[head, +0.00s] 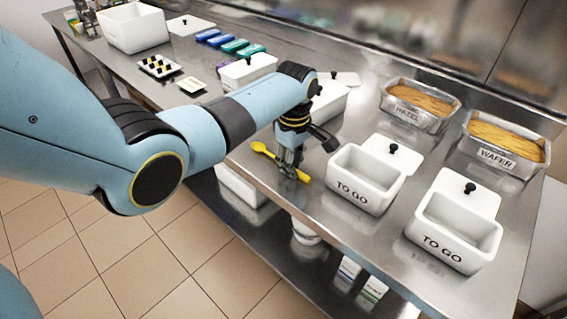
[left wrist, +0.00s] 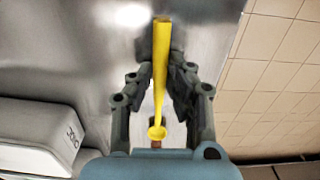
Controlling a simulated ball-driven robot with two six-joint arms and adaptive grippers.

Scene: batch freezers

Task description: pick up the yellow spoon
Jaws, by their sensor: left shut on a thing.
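The yellow spoon (head: 265,151) lies at the front edge of the steel counter in the head view, partly hidden by my left gripper (head: 289,168). In the left wrist view the spoon (left wrist: 160,75) runs lengthwise between the fingers of my left gripper (left wrist: 160,82). The fingers are shut on its handle, with the small bowl end towards the camera. The spoon appears at or just above the counter surface; I cannot tell whether it is lifted clear. My right gripper is not in view.
Two white TO GO boxes (head: 357,190) (head: 446,238) stand right of the gripper. Steel pans marked HAZEL (head: 408,120) and WAFER (head: 495,160) stand behind them. More white boxes are behind my left arm.

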